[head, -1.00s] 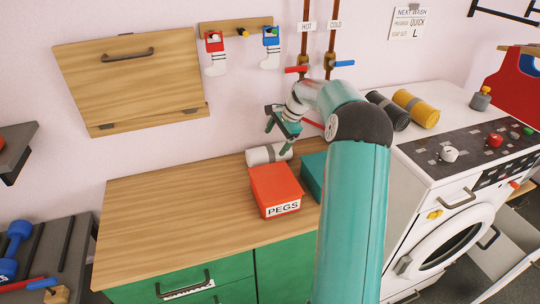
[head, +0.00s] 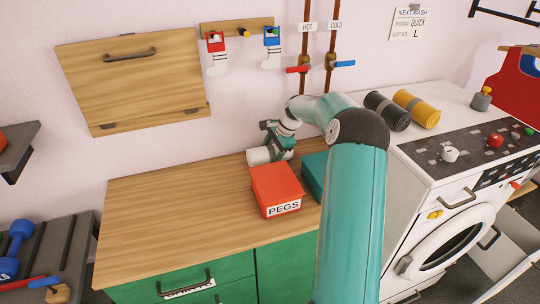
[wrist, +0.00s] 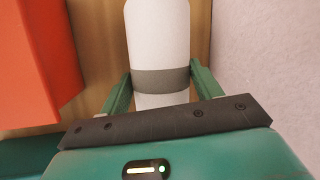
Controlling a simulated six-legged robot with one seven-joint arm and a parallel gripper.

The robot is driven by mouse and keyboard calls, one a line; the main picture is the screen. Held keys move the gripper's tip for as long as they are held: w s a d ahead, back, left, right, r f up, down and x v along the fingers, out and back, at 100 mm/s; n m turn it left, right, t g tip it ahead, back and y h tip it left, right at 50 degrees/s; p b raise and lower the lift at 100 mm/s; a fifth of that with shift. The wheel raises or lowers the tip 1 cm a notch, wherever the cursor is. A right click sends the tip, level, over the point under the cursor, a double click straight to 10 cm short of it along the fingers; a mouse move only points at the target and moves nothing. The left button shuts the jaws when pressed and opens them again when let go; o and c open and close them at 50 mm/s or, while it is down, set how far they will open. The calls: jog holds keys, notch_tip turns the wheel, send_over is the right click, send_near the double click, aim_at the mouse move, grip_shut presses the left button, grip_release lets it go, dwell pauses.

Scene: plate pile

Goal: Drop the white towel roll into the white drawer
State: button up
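The white towel roll (head: 259,156) lies on the wooden counter by the wall, behind the red box. In the wrist view the roll (wrist: 158,35) runs up the picture and has a grey band. My gripper (head: 278,147) is down at the roll's right part, with one finger on each side of it. In the wrist view my gripper (wrist: 160,80) has its fingers beside the band; I cannot tell whether they press on it. A white drawer (head: 508,247) stands pulled out at the lower right, partly cut off by the picture edge.
The red PEGS box (head: 275,187) and a teal box (head: 314,172) stand near my gripper. Grey and yellow rolls (head: 416,108) lie on the white washing machine (head: 408,169). The counter's left part (head: 165,205) is clear.

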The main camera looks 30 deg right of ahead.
jog(key=shift+c, duration=1.1)
jog(key=shift+r, duration=0.15)
